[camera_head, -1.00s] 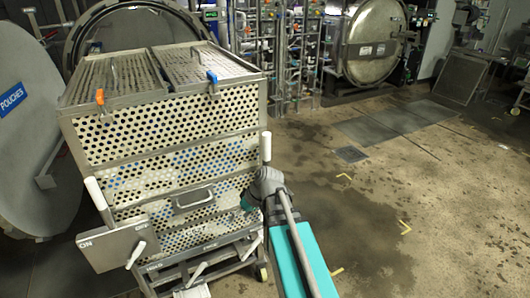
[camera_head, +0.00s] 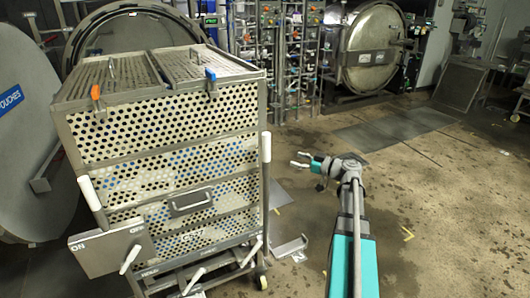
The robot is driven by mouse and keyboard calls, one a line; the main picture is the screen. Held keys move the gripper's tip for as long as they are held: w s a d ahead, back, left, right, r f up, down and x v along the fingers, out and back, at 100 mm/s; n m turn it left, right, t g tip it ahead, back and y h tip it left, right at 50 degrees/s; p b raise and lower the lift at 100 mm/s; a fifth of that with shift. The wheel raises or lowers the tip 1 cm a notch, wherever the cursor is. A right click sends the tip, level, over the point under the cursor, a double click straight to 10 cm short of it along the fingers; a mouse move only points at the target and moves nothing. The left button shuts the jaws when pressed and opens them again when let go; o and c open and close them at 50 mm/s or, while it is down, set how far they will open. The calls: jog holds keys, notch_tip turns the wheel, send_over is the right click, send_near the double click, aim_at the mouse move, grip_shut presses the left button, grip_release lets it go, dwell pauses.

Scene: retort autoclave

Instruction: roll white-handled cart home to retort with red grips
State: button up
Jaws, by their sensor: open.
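The white-handled cart (camera_head: 170,235) stands at left centre in the head view. It carries a perforated metal basket (camera_head: 165,125) with a two-panel lid. One white handle (camera_head: 89,193) is at its left and another (camera_head: 266,147) at its right. My gripper (camera_head: 299,159) is open and empty, to the right of the right handle and apart from it, its fingers pointing left. An open retort (camera_head: 128,27) is behind the cart, partly hidden by it. Its round door (camera_head: 25,150) stands open at left, marked POUCHES. I see no red grips on it.
A second retort (camera_head: 370,50) is shut at the back right. Pipes and valves (camera_head: 282,60) stand between the retorts. A small metal bracket (camera_head: 290,247) lies on the floor right of the cart. The wet floor at right is largely clear, with yellow corner marks.

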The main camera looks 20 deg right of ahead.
aim_at(266, 149)
jog(key=shift+d+r, duration=0.2)
jog(key=shift+d, duration=0.3)
jog(key=shift+a, duration=0.1)
jog(key=shift+x, duration=6.85)
jog(key=shift+r, duration=0.15)
